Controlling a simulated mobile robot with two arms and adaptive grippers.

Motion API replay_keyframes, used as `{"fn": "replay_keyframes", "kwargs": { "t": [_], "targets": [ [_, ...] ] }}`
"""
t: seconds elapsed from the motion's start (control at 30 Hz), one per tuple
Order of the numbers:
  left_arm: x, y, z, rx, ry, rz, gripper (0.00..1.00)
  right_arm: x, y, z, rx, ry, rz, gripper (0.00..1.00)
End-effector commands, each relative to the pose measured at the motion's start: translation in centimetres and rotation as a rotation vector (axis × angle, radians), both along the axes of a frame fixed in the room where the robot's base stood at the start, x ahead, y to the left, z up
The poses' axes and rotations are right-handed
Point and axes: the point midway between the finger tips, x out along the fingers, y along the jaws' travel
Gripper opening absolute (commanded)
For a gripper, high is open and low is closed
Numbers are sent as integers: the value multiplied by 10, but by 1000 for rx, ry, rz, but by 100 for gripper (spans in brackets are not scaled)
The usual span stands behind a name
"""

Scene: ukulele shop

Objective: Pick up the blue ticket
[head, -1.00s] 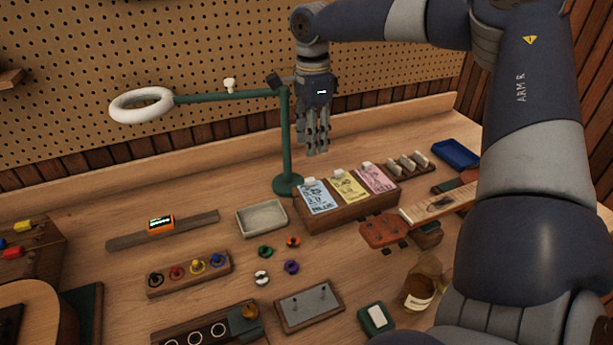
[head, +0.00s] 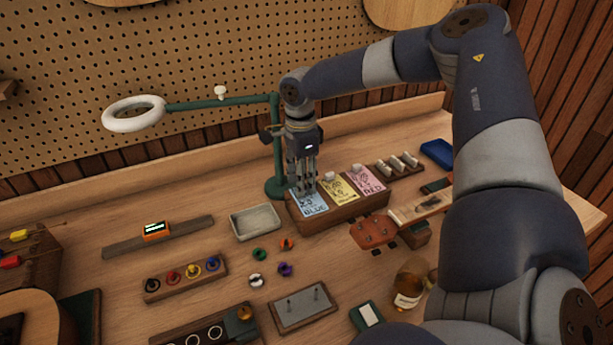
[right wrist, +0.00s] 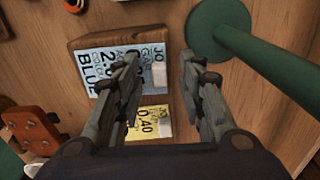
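The blue ticket (head: 311,204) stands leaning in the leftmost place of a wooden ticket holder (head: 340,212), beside a yellow ticket (head: 341,189) and a pink-red ticket (head: 367,181). My right gripper (head: 306,186) points down at the blue ticket's upper end and hides part of it. In the right wrist view, the blue ticket (right wrist: 94,62) lies under the left finger, and its pale end shows between the spread fingers. My right gripper (right wrist: 158,66) is open and empty there; contact cannot be told. The yellow ticket (right wrist: 152,122) is partly hidden. My left gripper is out of view.
A green lamp post (head: 278,150) stands close behind my right gripper, its base also near in the wrist view (right wrist: 220,28). A pale empty tray (head: 256,222) sits left of the holder. White rolls on a rack (head: 399,163) stand to the right. Colored rings lie in front.

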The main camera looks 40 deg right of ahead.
Motion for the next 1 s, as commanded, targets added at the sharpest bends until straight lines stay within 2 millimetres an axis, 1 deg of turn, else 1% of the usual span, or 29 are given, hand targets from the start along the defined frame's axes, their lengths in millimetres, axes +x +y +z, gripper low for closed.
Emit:
{"fn": "replay_keyframes", "kwargs": {
  "t": [0.03,0.07,0.1,0.17,0.2,0.23,0.27,0.6,0.73,0.87,0.97,1.0],
  "targets": [
    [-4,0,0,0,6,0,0,0,0,0,0,0,0,37],
    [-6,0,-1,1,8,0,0,0,0,0,0,0,0,34],
    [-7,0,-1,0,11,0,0,0,0,0,0,0,0,25],
    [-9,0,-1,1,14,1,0,0,0,0,0,0,0,16],
    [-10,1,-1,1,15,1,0,0,0,0,0,0,0,9],
    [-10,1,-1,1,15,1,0,0,0,0,0,0,0,4],
    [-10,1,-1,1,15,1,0,0,0,0,0,0,0,3],
    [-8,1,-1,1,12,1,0,0,0,1,0,-1,0,3],
    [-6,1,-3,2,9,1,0,1,0,5,-1,-2,1,3],
    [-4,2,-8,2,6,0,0,1,0,16,0,-4,1,3],
    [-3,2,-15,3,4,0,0,2,0,34,0,-6,0,3],
    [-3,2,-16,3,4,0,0,-5,2,36,2,-2,2,3]
  ]
}}
